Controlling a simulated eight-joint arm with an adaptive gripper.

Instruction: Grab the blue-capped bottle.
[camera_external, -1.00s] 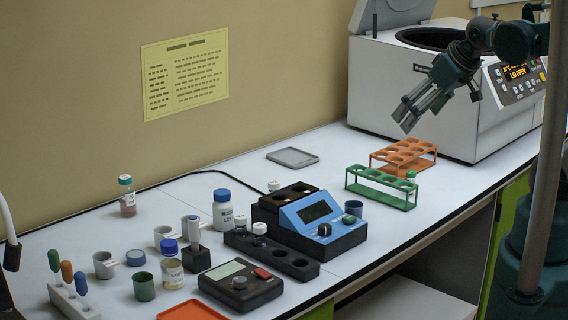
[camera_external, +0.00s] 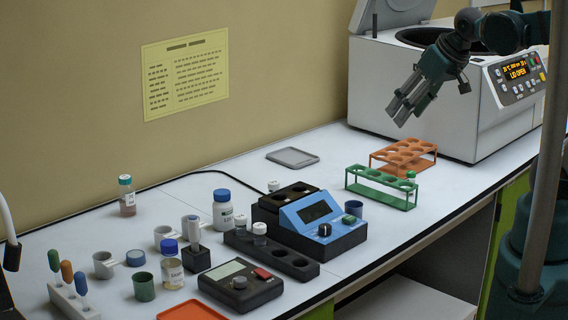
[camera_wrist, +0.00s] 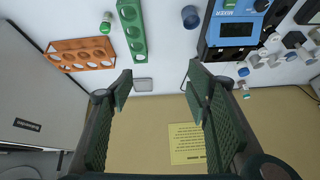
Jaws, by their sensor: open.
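A white bottle with a blue cap (camera_external: 222,210) stands upright on the bench behind the blue-and-black mixer, left of it. A small blue cap (camera_wrist: 243,72) shows at the right in the wrist view, probably the white bottle's. My gripper (camera_external: 400,115) is open and empty, in the air above the bench near the centrifuge, well to the right of both. In the wrist view its fingers (camera_wrist: 160,88) are spread, with nothing between them.
The green rack (camera_external: 381,188) and orange rack (camera_external: 403,156) stand below my gripper. The mixer (camera_external: 312,222) and a black block (camera_external: 270,255) stand right of the white bottle. A grey tray (camera_external: 292,157) lies at the back. The centrifuge (camera_external: 430,95) has its lid open.

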